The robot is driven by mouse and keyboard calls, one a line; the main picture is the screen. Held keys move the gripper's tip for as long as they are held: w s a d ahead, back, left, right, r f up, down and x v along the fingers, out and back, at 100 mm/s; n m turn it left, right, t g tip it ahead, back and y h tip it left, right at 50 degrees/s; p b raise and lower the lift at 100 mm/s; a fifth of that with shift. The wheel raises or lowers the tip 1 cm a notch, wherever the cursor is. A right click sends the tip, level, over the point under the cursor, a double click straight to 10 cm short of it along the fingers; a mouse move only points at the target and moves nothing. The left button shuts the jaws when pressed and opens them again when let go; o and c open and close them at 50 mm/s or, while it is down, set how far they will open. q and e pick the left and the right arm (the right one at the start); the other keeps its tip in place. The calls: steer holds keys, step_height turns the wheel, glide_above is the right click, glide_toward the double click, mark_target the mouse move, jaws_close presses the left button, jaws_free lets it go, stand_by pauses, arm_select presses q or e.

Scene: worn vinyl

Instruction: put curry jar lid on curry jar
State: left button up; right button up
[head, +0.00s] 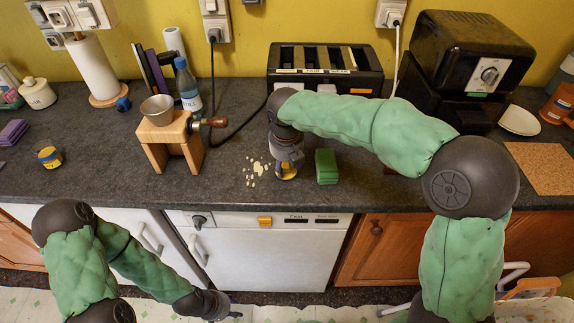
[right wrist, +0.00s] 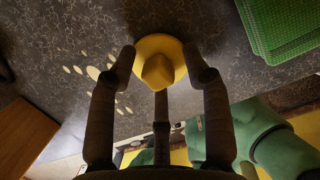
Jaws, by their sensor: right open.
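A yellow round lid with a raised knob (right wrist: 157,72) lies between the fingertips of my right gripper (right wrist: 160,58) in the right wrist view. The fingers are apart, one on each side of it. In the head view my right gripper (head: 287,160) points down at the counter, and a bit of yellow (head: 286,173) shows under it, mostly hidden. A small yellow and blue jar with a dark top (head: 49,157) stands at the far left of the counter; I cannot tell for sure whether it is the curry jar. My left gripper (head: 218,306) hangs low before the cabinets, its fingers unclear.
A green sponge block (head: 326,166) lies just right of my right gripper; pale flakes (head: 255,171) lie to its left. A wooden grinder (head: 170,140) stands between jar and gripper. A toaster (head: 325,69) is behind. Counter around the jar is mostly clear.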

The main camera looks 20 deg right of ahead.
stand_by(0.4)
steer(key=shift+a+p, duration=0.15)
steer(key=shift+p, duration=0.35)
steer(key=shift+a+p, duration=0.15)
steer(key=shift+p, duration=0.35)
jaws_close()
steer(key=shift+o, duration=0.8)
jaws_free()
steer(key=shift+f, duration=0.1)
